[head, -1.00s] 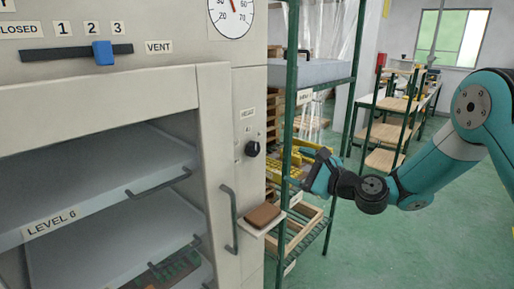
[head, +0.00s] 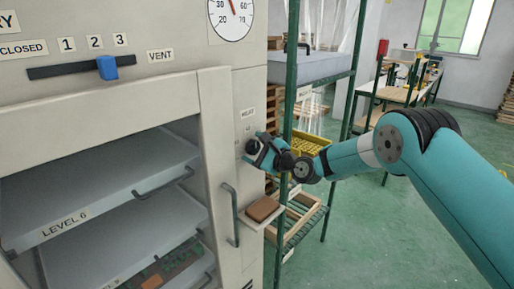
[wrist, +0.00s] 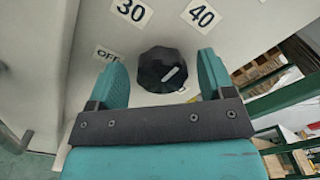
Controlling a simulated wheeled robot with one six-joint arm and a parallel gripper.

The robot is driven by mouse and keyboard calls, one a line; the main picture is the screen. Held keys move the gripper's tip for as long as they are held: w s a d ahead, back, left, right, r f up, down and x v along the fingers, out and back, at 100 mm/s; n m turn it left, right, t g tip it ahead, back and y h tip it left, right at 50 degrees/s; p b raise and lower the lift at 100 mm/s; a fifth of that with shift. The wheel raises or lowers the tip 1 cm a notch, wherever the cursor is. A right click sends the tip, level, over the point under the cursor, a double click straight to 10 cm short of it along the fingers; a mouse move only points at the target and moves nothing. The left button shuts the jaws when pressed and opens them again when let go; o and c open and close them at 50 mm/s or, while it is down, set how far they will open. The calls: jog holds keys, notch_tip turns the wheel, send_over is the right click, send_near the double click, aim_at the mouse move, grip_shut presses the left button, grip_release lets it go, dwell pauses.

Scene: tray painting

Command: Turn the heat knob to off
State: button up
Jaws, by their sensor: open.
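The heat knob (wrist: 162,70) is black and faceted with a white pointer line. In the wrist view it sits on the pale cabinet panel, with OFF (wrist: 107,54), 30 (wrist: 131,10) and 40 (wrist: 202,13) labels around it. Its pointer line slants between lower left and upper right. My gripper (wrist: 162,72) is open, with one teal finger on each side of the knob and visible gaps to it. In the head view my gripper (head: 253,149) is at the panel below the heat label (head: 247,113) and hides the knob.
A brown block (head: 262,208) lies on a small shelf just below my gripper. A vertical door handle (head: 231,214) is to its left. A green rack (head: 285,190) with a yellow crate (head: 308,145) stands close on the right. The vent slider (head: 107,67) is at upper left.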

jog(key=shift+c, duration=0.4)
jog(key=c, duration=0.8)
jog(key=shift+d, duration=0.1)
jog(key=shift+c, duration=0.2)
